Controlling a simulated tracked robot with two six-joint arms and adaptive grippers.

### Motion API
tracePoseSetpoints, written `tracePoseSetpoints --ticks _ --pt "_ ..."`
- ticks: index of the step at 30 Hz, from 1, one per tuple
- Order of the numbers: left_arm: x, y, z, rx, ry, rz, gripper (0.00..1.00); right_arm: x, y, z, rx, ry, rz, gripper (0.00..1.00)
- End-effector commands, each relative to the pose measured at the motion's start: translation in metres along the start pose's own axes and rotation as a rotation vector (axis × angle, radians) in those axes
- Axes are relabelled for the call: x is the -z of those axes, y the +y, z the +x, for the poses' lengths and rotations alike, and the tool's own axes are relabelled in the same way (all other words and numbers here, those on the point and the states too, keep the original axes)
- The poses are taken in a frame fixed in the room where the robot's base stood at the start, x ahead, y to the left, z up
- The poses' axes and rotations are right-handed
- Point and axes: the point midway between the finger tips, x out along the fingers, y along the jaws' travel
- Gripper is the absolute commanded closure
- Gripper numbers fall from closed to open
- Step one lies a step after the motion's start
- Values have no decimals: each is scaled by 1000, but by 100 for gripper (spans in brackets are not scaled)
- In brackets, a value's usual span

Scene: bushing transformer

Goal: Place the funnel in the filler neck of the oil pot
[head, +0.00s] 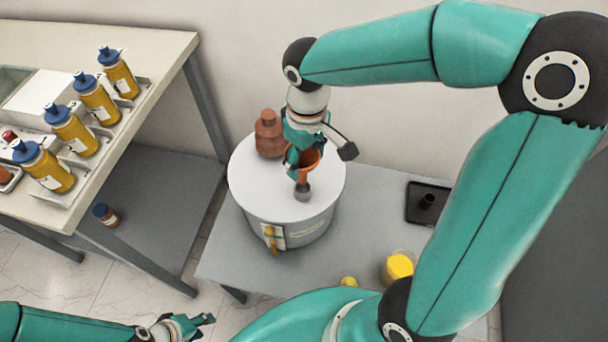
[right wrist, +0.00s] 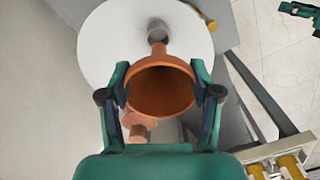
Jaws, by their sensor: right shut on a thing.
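The oil pot (head: 262,192) is a grey-white drum with a flat white top. Its short grey filler neck (head: 303,192) stands at the front of the top and also shows in the right wrist view (right wrist: 157,30). My right gripper (head: 303,153) is shut on the orange funnel (head: 311,158), with fingers on both sides of its wide mouth (right wrist: 160,92). The funnel's spout points at the neck and overlaps it in both views; I cannot tell whether it is inside. My left gripper (head: 192,324) is empty, fingers apart, low at the front left.
A red-brown bushing (head: 268,135) stands at the back of the pot's top, close to my right gripper. A black tray (head: 428,203) and yellow items (head: 398,267) lie right on the grey table (head: 375,190). Several yellow bottles (head: 72,130) stand on the left table.

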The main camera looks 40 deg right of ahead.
Motion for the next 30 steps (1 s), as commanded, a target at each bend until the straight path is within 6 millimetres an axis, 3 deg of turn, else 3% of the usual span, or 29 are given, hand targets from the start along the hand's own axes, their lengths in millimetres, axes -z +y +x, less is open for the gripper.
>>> tracePoseSetpoints --ticks 15,27,28,30 --pt "0 -1 4 0 1 0 60 -1 2 57 0 -2 4 63" --pt "0 -2 6 0 1 0 60 -1 3 64 0 1 5 63" --pt "0 -2 6 0 0 0 60 -1 3 64 0 1 5 35" --pt "0 -2 5 0 0 0 60 -1 3 62 0 1 5 23"
